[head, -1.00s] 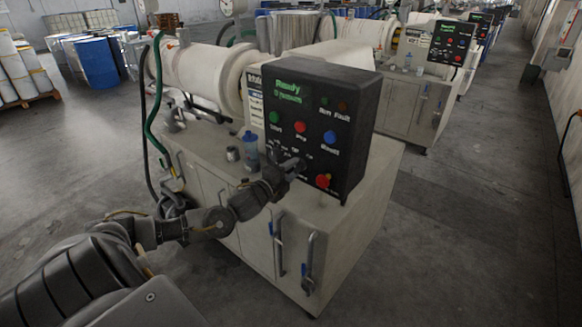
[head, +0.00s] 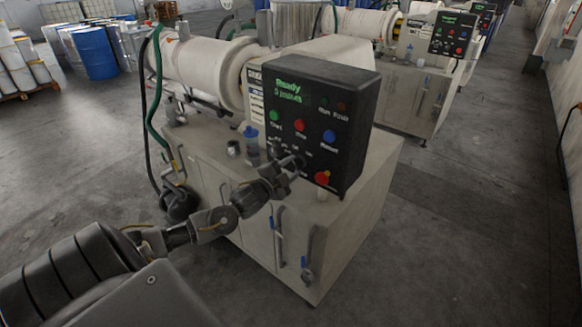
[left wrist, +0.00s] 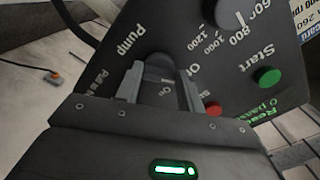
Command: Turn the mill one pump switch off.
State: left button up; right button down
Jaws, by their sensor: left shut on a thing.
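The black control panel (head: 318,115) of the nearest mill shows a green "Ready" on its display. My left gripper (head: 292,163) is at the lower left of the panel face. In the left wrist view, my left gripper (left wrist: 160,88) has its fingers on both sides of a dark rotary knob (left wrist: 159,72), the pump switch, beside the printed word "Pump". It is shut on this switch. Partly hidden lettering shows around the knob, and I cannot tell which way the switch points. My right gripper is not in view.
A red emergency button (head: 322,178) sits just right of my left gripper. Green, red and blue buttons are above. A blue-capped bottle (head: 251,145) and a small can (head: 233,148) stand left of the panel on the cabinet (head: 345,215). The floor on the right is clear.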

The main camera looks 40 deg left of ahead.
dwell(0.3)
pick_arm(q)
jog(key=o, duration=1)
jog(key=s+b, duration=0.3)
jog(key=s, duration=0.8)
jog(key=shift+w+d, duration=0.1)
